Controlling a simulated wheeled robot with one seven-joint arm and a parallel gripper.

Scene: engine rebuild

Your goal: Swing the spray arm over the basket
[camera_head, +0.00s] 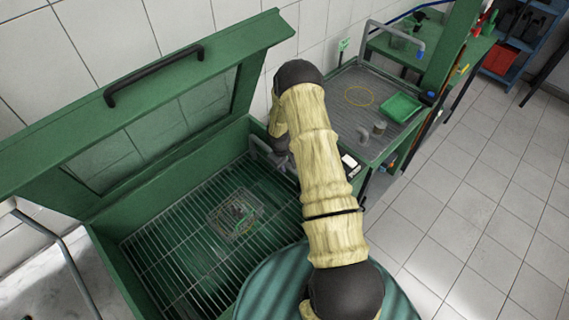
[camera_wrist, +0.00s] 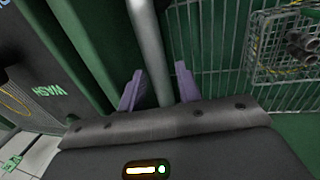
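The spray arm, a grey pipe (camera_head: 262,148), rises at the back right inside the green washer cabinet. In the wrist view the pipe (camera_wrist: 149,45) runs down between the two purple fingers of my gripper (camera_wrist: 160,88). My gripper is open around it, with a clear gap at the right finger; its lower part is hidden behind the gripper body. The wire basket (camera_head: 236,213) sits on the washer's bar rack, left of the pipe. The basket (camera_wrist: 285,45) shows at the right of the wrist view with dark parts in it. My forearm hides much of the gripper in the head view.
The washer's green lid (camera_head: 60,130) stands open behind the rack (camera_head: 175,255). A grey-topped bench (camera_head: 375,85) with a green tray (camera_head: 401,107) is to the right. Tiled floor (camera_head: 470,210) is clear at the right.

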